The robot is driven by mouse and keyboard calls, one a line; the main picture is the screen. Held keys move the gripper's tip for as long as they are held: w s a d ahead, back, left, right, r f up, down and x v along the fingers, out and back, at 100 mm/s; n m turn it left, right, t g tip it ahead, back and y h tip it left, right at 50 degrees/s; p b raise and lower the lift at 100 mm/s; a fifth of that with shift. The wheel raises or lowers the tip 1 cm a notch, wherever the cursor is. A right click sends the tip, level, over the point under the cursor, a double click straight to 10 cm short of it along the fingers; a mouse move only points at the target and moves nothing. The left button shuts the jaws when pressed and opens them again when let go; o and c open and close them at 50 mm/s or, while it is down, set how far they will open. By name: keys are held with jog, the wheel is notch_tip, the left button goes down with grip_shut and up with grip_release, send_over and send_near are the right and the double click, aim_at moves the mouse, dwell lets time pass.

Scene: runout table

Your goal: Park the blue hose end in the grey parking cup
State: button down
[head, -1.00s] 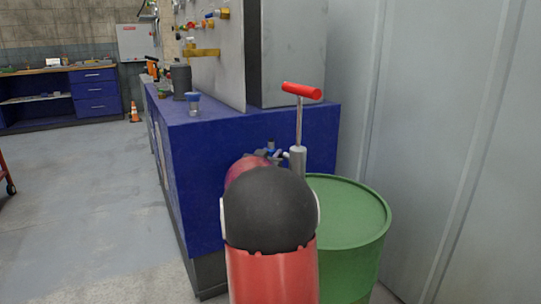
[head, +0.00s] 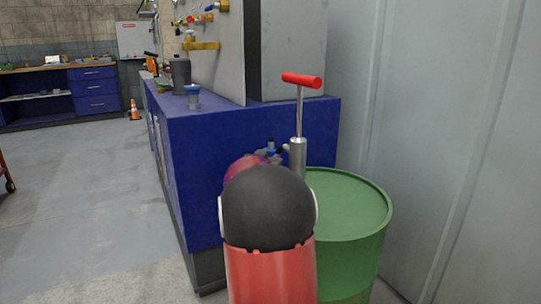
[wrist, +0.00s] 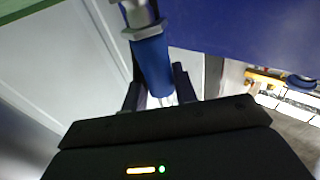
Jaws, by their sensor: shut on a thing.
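The blue hose end (wrist: 152,62) is a blue sleeve with a metal hex collar above it in the wrist view. My gripper (wrist: 160,88) is shut on its lower part, one dark finger on each side. In the head view my gripper (head: 271,154) is small and partly hidden behind my arm, with a bit of blue at its tip. It is close beside the metal pump body (head: 298,153) on the green drum (head: 350,210). I cannot tell whether the hose end touches the pump. I cannot make out the grey parking cup for certain.
A blue bench (head: 215,135) stands behind my gripper, with a small blue-rimmed cup (head: 193,98) and a dark canister (head: 181,75) on it. The pump's red T-handle (head: 302,80) rises above the drum. A grey wall is close on the right. The floor at left is open.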

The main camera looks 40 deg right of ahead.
jog(key=shift+f+b, duration=0.6)
jog(key=shift+f, duration=0.15)
jog(key=c, duration=1)
grip_release()
jog(key=v, duration=0.7)
jog(key=shift+s+a, duration=0.15)
jog(key=shift+a, duration=0.2)
jog(key=a+n+t+y+p, duration=0.15)
jog(key=a+n+y, duration=0.45)
jog(key=a, duration=0.7)
jog(key=a+n+t+y+p, duration=0.1)
jog(key=a+n+t+y, duration=0.2)
jog(key=a+y, duration=0.75)
jog(key=s+a+f+n+g, duration=0.1)
jog(key=s+a+f+g, duration=0.1)
jog(key=s+a, duration=0.2)
jog(key=s+a+f+n+g+p, duration=0.1)
jog(key=s+a+f+g, duration=0.1)
jog(key=s, duration=0.7)
jog(key=s+a+f+n+g, duration=0.2)
jog(key=s+a+f+g, duration=0.1)
jog(key=s+a, duration=0.3)
jog(key=shift+s+a+y, duration=0.25)
jog(key=shift+s+a, duration=0.1)
jog(key=shift+s, duration=0.45)
